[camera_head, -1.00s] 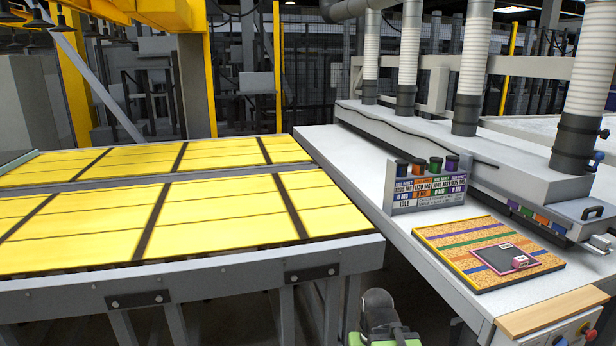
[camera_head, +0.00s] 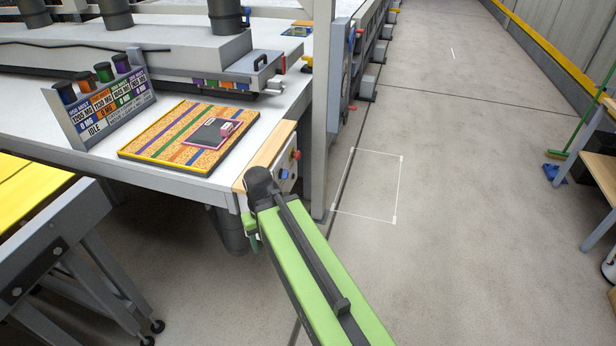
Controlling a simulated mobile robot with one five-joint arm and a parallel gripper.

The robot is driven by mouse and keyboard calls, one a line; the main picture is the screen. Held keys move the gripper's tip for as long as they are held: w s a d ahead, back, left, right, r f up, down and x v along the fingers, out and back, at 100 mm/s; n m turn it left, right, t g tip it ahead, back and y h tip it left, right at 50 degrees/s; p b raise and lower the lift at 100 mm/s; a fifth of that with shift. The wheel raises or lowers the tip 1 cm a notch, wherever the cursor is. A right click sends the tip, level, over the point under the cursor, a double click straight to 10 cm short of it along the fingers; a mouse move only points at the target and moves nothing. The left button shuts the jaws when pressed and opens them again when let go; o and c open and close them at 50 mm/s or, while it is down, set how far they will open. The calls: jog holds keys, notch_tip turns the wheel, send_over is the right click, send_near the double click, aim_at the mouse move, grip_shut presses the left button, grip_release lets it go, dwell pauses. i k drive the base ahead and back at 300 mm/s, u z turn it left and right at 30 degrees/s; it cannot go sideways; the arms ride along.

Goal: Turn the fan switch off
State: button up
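A control panel (camera_head: 288,172) sits on the end face of the white workbench, below its wooden edge strip. It carries a red button (camera_head: 296,155) and a blue control (camera_head: 284,174). They are small, and I cannot tell which control is the fan switch or how it is set. My green arm reaches up from the bottom of the view, and its dark joint is just in front of the panel's lower left, covering part of it. A short green part hangs below that joint. My gripper's fingers do not show.
The white workbench (camera_head: 190,182) carries a striped cork board (camera_head: 165,140), a display with coloured spools (camera_head: 105,110) and a grey duct unit (camera_head: 150,65). A grey post (camera_head: 322,120) stands right of the panel. The floor (camera_head: 450,220) on the right is open, with a white marked rectangle.

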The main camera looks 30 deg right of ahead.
aim_at(283, 175)
jog(key=u, duration=1.7)
jog(key=k, duration=1.45)
jog(key=z, duration=0.5)
jog(key=i, duration=1)
jog(key=z, duration=0.1)
